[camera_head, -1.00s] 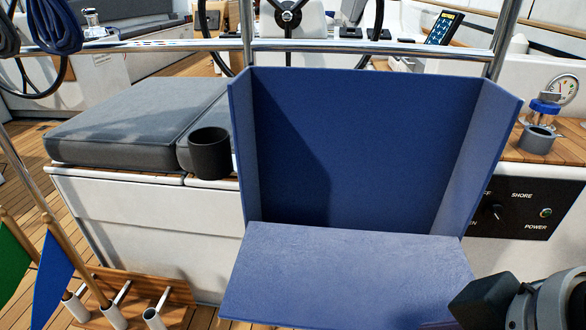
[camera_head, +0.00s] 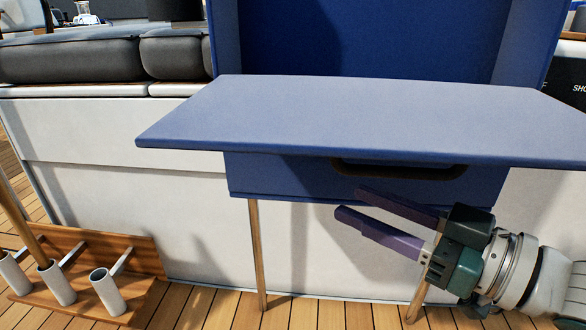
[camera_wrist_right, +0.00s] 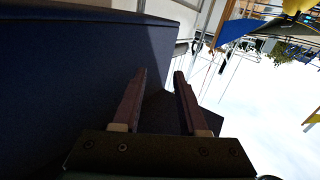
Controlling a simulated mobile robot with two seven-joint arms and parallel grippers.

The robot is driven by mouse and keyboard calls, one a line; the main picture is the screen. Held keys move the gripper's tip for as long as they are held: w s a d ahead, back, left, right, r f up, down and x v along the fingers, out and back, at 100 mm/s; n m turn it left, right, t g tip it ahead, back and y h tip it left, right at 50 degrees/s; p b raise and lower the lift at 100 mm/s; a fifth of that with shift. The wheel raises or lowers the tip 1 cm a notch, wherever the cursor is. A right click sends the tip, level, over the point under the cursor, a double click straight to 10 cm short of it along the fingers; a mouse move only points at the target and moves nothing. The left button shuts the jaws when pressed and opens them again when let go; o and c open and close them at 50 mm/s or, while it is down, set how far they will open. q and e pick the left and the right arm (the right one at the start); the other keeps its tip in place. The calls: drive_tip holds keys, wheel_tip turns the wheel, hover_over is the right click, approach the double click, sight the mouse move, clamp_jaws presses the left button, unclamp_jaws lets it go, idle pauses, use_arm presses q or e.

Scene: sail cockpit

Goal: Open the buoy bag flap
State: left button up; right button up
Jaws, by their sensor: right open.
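The blue buoy bag (camera_head: 370,35) shows as a tall back panel with side walls. A blue flap panel (camera_head: 350,115) juts out nearly level toward me at its front. Under the flap's front edge is a blue front face (camera_head: 280,175) with a dark handle (camera_head: 400,170). My right gripper (camera_head: 350,202) is open and empty just below that face, its fingers pointing left. In the right wrist view, a dark blue surface (camera_wrist_right: 70,70) fills the left beside the open right gripper (camera_wrist_right: 160,73). Contact cannot be told. My left gripper is not in view.
A wooden rack with white tubes (camera_head: 105,290) stands on the deck at lower left. A white bench side (camera_head: 120,160) with grey cushions (camera_head: 80,57) lies behind. A thin post (camera_head: 257,255) stands below the bag. Deck floor is clear between rack and post.

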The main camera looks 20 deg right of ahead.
sight(423, 178)
drive_tip(key=s+d+r+n+g+y+b, duration=0.3)
drive_tip(key=s+d+r+n+g+y, duration=0.25)
drive_tip(key=s+n+y, duration=0.6)
drive_tip(key=w+a+r, duration=0.1)
drive_tip(key=w+a, duration=0.1)
drive_tip(key=w+a+r+m, duration=0.1)
drive_tip(key=a, duration=0.2)
drive_tip(key=w+a+r+m+y, duration=0.1)
drive_tip(key=w+a, duration=0.1)
drive_tip(key=shift+w+a+g, duration=0.2)
drive_tip(key=shift+w+g, duration=0.05)
drive_tip(key=shift+w, duration=0.1)
drive_tip(key=shift+c, duration=0.3)
clamp_jaws()
